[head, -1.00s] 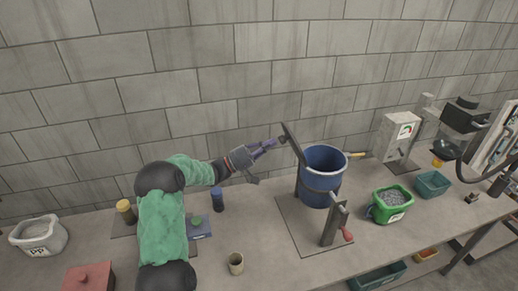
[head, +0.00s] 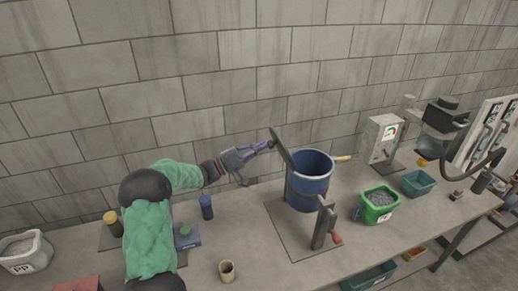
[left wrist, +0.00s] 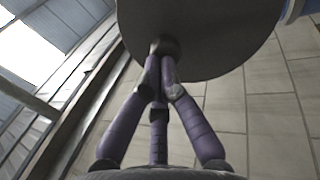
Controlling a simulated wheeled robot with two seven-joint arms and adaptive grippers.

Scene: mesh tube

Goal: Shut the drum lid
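The blue drum (head: 309,190) stands in a metal stand on the bench in the head view, its mouth uncovered. Its dark round lid (head: 282,150) stands steeply tilted at the drum's left rim. My left gripper (head: 270,146) is at the lid's outer face, left of the drum. In the left wrist view the lid (left wrist: 215,35) fills the top, and the purple fingers (left wrist: 160,72) come together at its small dark knob (left wrist: 164,46). The fingers look closed on the knob; their far sides are hidden. My right gripper is not in view.
A crank post with a red handle (head: 336,238) stands in front of the drum. A green bucket of grey pellets (head: 379,203) and a teal bin (head: 418,183) are to the right.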

